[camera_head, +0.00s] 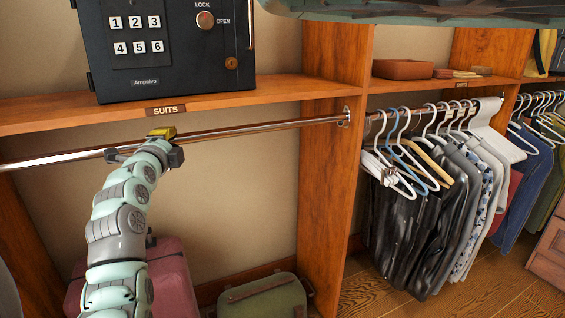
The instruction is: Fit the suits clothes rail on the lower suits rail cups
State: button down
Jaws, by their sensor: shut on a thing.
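The suits clothes rail (255,127) is a long chrome bar below the shelf with the SUITS label (165,110). My gripper (146,151) is shut on the rail, left of the middle of the picture. The rail runs slightly upward to the right. Its right end meets or lies just in front of a metal rail cup (346,117) on the wooden upright; I cannot tell whether it sits in the cup. The rail's left end runs out of the picture, and the left cup is not in view.
A black safe (168,45) stands on the shelf above the rail. A wooden upright (325,190) divides this bay from hanging clothes (440,200) at the right. A maroon suitcase (172,272) and a green case (262,300) lie below. The space under the rail's right half is free.

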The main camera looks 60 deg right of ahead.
jog(key=shift+f+b, duration=0.35)
jog(key=shift+b, duration=0.65)
dwell(0.5)
jog(key=c, duration=0.9)
grip_release()
jog(key=shift+o, duration=0.3)
jog(key=shift+f, duration=0.1)
jog(key=v, duration=1.2)
